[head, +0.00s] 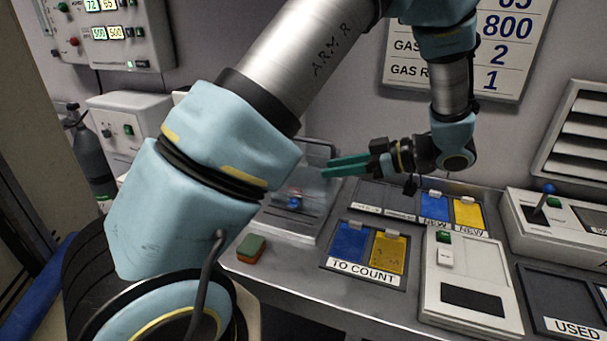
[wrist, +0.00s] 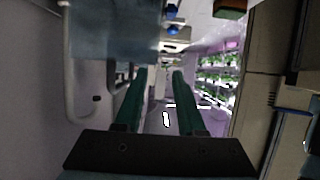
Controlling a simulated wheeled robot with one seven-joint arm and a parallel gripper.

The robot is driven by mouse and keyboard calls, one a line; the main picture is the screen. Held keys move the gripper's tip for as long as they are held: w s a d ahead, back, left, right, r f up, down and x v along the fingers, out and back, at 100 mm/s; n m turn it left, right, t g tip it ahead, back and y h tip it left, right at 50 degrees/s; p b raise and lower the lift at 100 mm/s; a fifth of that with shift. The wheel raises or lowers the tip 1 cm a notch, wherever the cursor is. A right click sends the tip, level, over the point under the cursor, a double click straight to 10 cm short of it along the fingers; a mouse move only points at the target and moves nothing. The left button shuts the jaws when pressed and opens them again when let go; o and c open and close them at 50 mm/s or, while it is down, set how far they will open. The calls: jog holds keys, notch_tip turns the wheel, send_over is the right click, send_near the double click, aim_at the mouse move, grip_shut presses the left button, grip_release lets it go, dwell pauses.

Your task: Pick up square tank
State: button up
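A clear, boxy, see-through tank (head: 316,187) stands on the counter, left of the middle in the head view. Small red and blue parts show through or behind its walls; its left side is partly hidden by my arm. I take it to be the square tank. My gripper (head: 328,166) is level with the tank's upper part, its two green fingers pointing left and apart. I cannot tell whether they touch it. In the wrist view the gripper (wrist: 160,72) is open, with nothing seen held between its fingers. A bluish see-through panel (wrist: 110,40) lies at upper left there, perhaps the tank.
A green and red sponge (head: 251,248) lies at the counter's front edge. A "TO COUNT" tray (head: 336,265) with blue and yellow pieces and a white device (head: 480,265) stand to the right. A grey gas cylinder (head: 92,160) is at the left.

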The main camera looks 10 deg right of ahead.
aim_at(296, 173)
jog(key=p+x, duration=0.3)
jog(key=x, duration=0.7)
jog(key=shift+w+a+f, duration=0.1)
jog(key=shift+w+a, duration=0.1)
jog(key=shift+w, duration=0.15)
grip_shut()
dwell(1.0)
